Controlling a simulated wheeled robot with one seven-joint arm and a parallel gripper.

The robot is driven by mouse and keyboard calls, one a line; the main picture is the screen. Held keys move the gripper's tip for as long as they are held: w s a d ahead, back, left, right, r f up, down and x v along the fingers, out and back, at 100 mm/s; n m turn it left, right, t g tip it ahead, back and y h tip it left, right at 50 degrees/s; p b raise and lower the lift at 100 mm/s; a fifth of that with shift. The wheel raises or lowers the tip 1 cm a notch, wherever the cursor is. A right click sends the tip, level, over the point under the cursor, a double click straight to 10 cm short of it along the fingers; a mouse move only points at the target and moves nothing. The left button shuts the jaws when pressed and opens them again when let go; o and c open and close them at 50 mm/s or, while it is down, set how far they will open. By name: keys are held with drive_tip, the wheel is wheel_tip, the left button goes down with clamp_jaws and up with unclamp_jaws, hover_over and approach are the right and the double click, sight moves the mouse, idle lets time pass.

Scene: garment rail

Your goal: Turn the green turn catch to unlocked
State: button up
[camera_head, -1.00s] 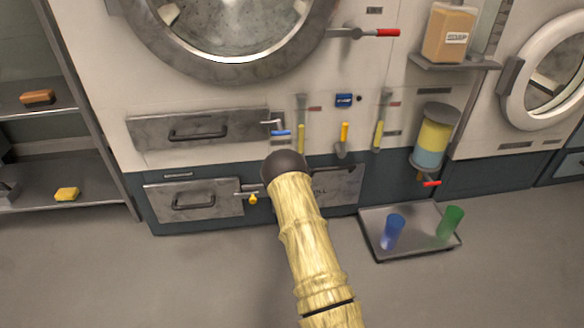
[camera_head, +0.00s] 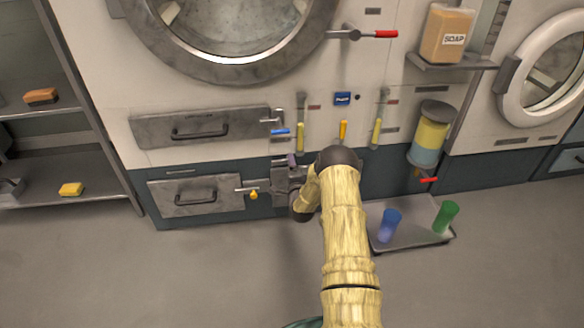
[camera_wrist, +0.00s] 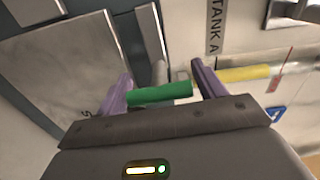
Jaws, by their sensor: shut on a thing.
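The green turn catch (camera_wrist: 160,93) shows in the wrist view as a green bar lying across the picture, with grey metal behind it. My gripper (camera_wrist: 162,82) has purple fingers on either side of the bar and is shut on it. In the head view my gripper (camera_head: 291,162) is at the lower machine front, right of the lower drawer. There my arm and wrist hide the green catch.
A lower drawer (camera_head: 196,204) with a yellow-tipped catch (camera_head: 254,194) is left of my gripper. A blue-handled catch (camera_head: 280,132) is above it. Yellow-handled tools (camera_head: 300,136) hang nearby. A tray (camera_head: 410,240) with a blue cup (camera_head: 389,224) and a green cup (camera_head: 445,216) is at right.

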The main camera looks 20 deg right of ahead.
drive_tip(key=shift+f+m, duration=0.1)
drive_tip(key=shift+m, duration=0.3)
drive_tip(key=o, duration=1.4)
drive_tip(key=shift+c, duration=0.2)
drive_tip(key=shift+s, duration=0.1)
drive_tip(key=p+v, duration=0.6)
drive_tip(key=v, duration=1.1)
drive_tip(key=shift+p, duration=0.3)
drive_tip(key=shift+s+a, duration=0.1)
